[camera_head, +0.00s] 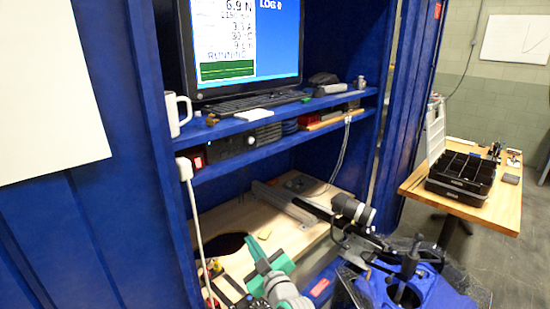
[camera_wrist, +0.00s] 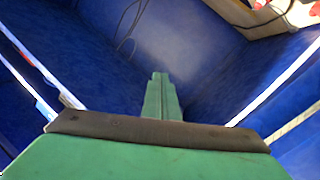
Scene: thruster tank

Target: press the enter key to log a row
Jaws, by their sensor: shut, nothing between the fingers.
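The black keyboard (camera_head: 235,104) lies on the upper blue shelf, in front of the monitor (camera_head: 250,45). Its single keys are too small to tell apart, so I cannot pick out the enter key. The screen reads "LOG 0" on blue, with readings such as 6.9 N and "RUNNING" on white. My green gripper (camera_head: 255,246) is low in the head view, below and apart from the keyboard. In the wrist view its two green fingers (camera_wrist: 161,78) are together with nothing between them. No keyboard shows in the wrist view.
A white mug (camera_head: 176,114) stands at the shelf's left end. A white flat item (camera_head: 254,114) lies by the keyboard's front edge. The lower shelf (camera_head: 225,170) holds a black unit. A wooden table (camera_head: 420,192) with a black organiser (camera_head: 461,174) stands right.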

